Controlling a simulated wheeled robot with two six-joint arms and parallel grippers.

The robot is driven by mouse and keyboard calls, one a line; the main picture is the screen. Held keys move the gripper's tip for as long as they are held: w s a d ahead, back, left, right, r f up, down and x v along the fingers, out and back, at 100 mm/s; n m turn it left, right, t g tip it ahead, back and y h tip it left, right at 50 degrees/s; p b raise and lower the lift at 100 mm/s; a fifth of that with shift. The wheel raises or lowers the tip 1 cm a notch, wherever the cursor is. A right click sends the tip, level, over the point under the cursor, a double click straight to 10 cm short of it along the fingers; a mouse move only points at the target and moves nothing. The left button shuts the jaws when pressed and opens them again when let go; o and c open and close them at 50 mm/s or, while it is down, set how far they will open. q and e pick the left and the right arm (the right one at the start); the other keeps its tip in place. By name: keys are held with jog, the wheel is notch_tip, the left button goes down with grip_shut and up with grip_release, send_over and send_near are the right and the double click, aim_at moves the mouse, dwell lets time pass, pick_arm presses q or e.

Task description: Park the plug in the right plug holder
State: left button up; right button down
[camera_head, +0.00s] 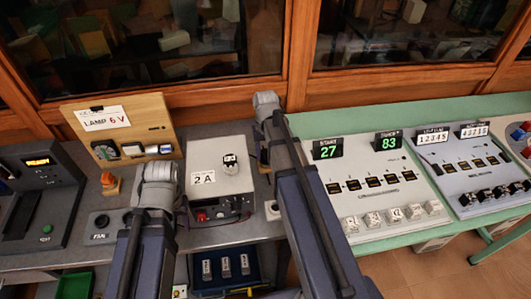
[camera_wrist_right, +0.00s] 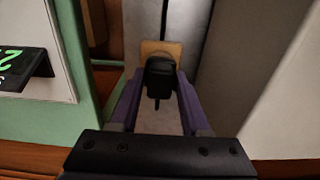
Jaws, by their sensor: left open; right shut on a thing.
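In the right wrist view my right gripper (camera_wrist_right: 159,88) has its two purple fingers closed on the sides of a black plug (camera_wrist_right: 160,70). A small tan wooden block (camera_wrist_right: 176,48), which looks like a plug holder, lies just beyond the plug. I cannot tell whether plug and block touch. In the head view my right arm reaches to the gap right of the 2 A box and hides its gripper and the plug. My left arm stands in front of that box's left side; its fingers are hidden. An orange-brown block (camera_head: 109,184) stands on the grey bench at the left.
The grey 2 A supply box (camera_head: 218,165) stands between my arms. The wooden LAMP 6 V board (camera_head: 118,125) is behind left. A green bench (camera_head: 431,111) with a counter panel (camera_head: 372,165) lies to the right. Window frames close off the back.

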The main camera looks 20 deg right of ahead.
pick_arm(q)
jog(key=shift+f+b, duration=0.5)
pick_arm(e)
jog(key=shift+f, duration=0.55)
dwell(0.7)
grip_release()
dwell(0.4)
pick_arm(q)
jog(key=shift+r, duration=0.1)
pick_arm(e)
jog(key=shift+r, duration=0.15)
jog(key=shift+r+p, duration=3.45)
jog(key=shift+p, duration=0.1)
pick_arm(q)
notch_tip(320, 180, up, 7)
jog(key=shift+s, duration=0.1)
pick_arm(e)
jog(key=shift+s+f, duration=0.1)
